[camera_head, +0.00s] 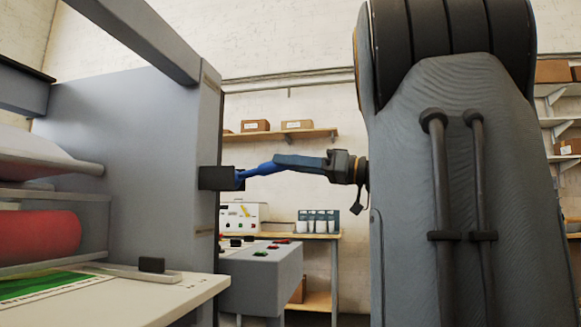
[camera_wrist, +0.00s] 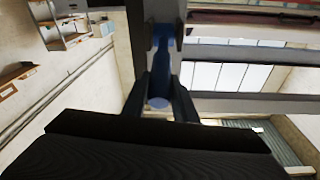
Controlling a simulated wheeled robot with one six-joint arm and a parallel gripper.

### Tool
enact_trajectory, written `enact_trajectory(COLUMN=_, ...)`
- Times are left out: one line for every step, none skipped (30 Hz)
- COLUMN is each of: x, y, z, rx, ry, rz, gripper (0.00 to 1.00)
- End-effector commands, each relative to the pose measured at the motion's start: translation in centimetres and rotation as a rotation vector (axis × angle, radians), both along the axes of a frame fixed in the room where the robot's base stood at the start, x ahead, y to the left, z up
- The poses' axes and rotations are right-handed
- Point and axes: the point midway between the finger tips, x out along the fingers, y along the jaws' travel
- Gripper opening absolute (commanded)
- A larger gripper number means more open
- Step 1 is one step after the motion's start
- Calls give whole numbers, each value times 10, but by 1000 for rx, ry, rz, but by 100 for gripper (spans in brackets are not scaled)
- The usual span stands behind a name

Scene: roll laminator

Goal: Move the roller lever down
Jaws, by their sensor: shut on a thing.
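The laminator's grey side panel (camera_head: 135,135) fills the left of the head view. A black block (camera_head: 215,178) sits on its right edge. The blue roller lever (camera_head: 255,170) reaches right from this block, near level and rising slightly toward my gripper. My gripper (camera_head: 278,162) comes in from the right and is shut on the lever's outer end. In the wrist view the blue lever (camera_wrist: 160,72) runs between the two dark fingers of my gripper (camera_wrist: 163,50). The fingers hide part of the lever.
A grey control box (camera_head: 260,275) with coloured buttons lies below the lever, with open space between. A red roller (camera_head: 38,236) and a front table (camera_head: 120,298) are at left. Shelves with boxes (camera_head: 255,126) stand along the back wall.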

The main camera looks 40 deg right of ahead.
Motion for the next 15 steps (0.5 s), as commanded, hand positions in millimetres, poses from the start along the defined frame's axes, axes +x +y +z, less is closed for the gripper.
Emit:
enact_trajectory(x=0, y=0, z=-2, rx=2, ry=4, rz=2, gripper=0)
enact_trajectory(x=0, y=0, z=-3, rx=2, ry=4, rz=2, gripper=0)
enact_trajectory(x=0, y=0, z=-3, rx=3, ry=4, rz=2, gripper=0)
enact_trajectory(x=0, y=1, z=-3, rx=2, ry=5, rz=3, gripper=0)
enact_trajectory(x=0, y=1, z=-3, rx=2, ry=5, rz=3, gripper=0)
enact_trajectory(x=0, y=1, z=-3, rx=3, ry=5, rz=4, gripper=0)
enact_trajectory(x=0, y=1, z=-3, rx=3, ry=5, rz=4, gripper=0)
enact_trajectory(x=0, y=1, z=-3, rx=2, ry=6, rz=4, gripper=0)
enact_trajectory(x=0, y=1, z=-3, rx=3, ry=5, rz=4, gripper=30)
enact_trajectory(x=0, y=1, z=-3, rx=3, ry=5, rz=3, gripper=35)
enact_trajectory(x=0, y=1, z=-3, rx=3, ry=5, rz=3, gripper=41)
enact_trajectory(x=0, y=1, z=-3, rx=3, ry=5, rz=3, gripper=44)
enact_trajectory(x=0, y=1, z=-3, rx=2, ry=5, rz=3, gripper=44)
enact_trajectory(x=0, y=1, z=-3, rx=2, ry=5, rz=3, gripper=44)
enact_trajectory(x=0, y=1, z=-3, rx=2, ry=5, rz=3, gripper=44)
